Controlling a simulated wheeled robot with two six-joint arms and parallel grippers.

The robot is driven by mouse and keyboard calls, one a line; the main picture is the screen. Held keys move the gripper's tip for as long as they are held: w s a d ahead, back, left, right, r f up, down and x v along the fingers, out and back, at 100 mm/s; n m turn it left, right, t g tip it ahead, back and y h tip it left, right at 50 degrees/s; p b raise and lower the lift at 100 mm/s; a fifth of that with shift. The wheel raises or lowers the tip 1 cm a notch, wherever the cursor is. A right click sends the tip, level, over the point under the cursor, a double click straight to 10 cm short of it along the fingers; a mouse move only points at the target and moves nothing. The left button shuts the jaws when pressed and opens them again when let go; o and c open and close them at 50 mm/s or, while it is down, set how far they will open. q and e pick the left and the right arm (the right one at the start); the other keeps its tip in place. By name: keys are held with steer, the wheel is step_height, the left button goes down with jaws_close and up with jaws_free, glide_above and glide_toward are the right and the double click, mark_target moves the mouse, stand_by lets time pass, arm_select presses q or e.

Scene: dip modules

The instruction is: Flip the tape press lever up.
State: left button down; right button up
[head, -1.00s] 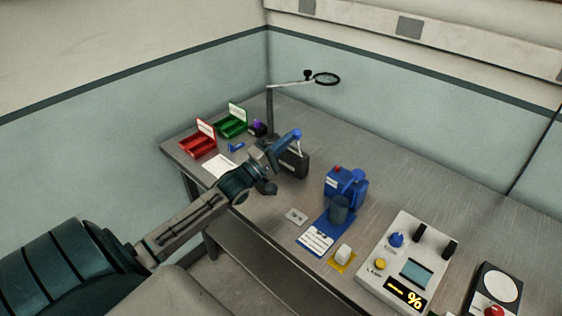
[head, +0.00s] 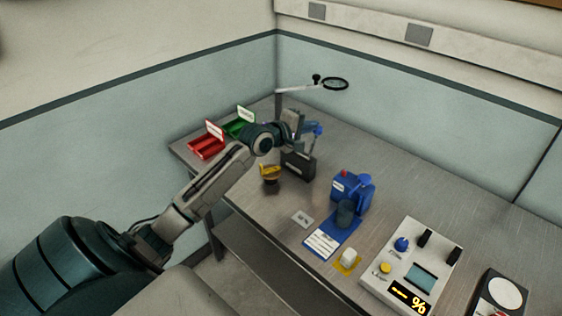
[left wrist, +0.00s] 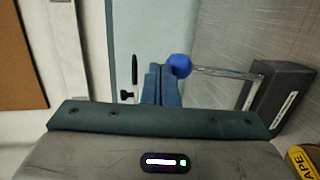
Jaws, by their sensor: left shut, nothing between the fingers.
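My left gripper (head: 310,128) is shut and empty above the press. Its blue fingers (left wrist: 160,85) are right beside the knob; whether they touch it I cannot tell. My right gripper is out of view.
A red bin (head: 206,147) and a green bin (head: 240,128) stand behind my left arm. A magnifier (head: 335,84) overhangs the back. A yellow-topped dark object (head: 270,174) is left of the press. A blue device (head: 352,190) and control panel (head: 412,268) stand to the right.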

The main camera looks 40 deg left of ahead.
arm_select(q)
steer(key=shift+w+r, duration=0.1)
steer(key=shift+w, duration=0.35)
steer(key=x, duration=0.3)
steer(key=shift+w+a+f+p, duration=0.1)
steer(key=shift+a+f+p, duration=0.1)
steer(key=shift+f+p, duration=0.2)
steer(key=shift+w, duration=0.2)
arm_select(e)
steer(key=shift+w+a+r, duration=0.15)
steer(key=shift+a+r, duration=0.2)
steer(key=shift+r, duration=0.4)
arm_select(q)
steer(key=shift+w+f, duration=0.1)
steer(key=shift+w, duration=0.1)
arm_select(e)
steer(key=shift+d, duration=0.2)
